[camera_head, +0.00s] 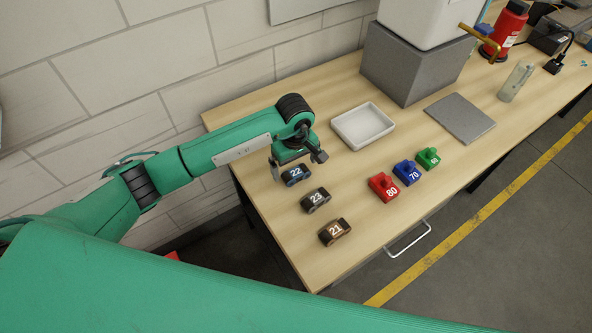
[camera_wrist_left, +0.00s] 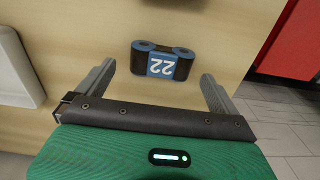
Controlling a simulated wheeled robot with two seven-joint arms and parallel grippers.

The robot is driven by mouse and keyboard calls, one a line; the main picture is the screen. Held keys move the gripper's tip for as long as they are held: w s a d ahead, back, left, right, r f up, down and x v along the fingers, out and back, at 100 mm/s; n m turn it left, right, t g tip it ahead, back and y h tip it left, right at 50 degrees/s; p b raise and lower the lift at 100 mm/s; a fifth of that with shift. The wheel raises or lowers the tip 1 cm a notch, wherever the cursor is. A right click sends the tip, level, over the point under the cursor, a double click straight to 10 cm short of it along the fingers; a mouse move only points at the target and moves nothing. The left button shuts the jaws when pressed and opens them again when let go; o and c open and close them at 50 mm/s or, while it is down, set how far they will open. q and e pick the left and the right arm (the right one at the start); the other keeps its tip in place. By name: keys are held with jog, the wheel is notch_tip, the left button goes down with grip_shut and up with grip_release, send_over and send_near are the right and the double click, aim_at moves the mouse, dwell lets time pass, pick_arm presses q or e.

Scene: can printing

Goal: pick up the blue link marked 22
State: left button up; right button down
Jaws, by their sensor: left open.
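The blue link marked 22 (camera_head: 296,175) lies on the wooden table near its left end. In the left wrist view it (camera_wrist_left: 161,62) shows its label upside down, with dark round ends. My left gripper (camera_head: 298,168) is above the link and pointing down. In the left wrist view its two fingers (camera_wrist_left: 160,82) are spread wide, with the link between and beyond their tips and nothing held. I cannot tell the exact height of the fingers above the link. My right gripper is not in view.
The link marked 23 (camera_head: 316,200) and the brown link marked 21 (camera_head: 334,231) lie nearer the front. A white tray (camera_head: 338,134) stands behind right. Red 80 (camera_head: 383,187), blue 70 (camera_head: 406,173) and green (camera_head: 428,158) blocks stand to the right. A grey box (camera_head: 400,72) is at the back.

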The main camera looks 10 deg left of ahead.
pick_arm(q)
jog(key=shift+f+p, duration=0.3)
jog(key=shift+f, duration=0.95)
jog(key=c, duration=1.1)
jog(key=shift+r, duration=0.1)
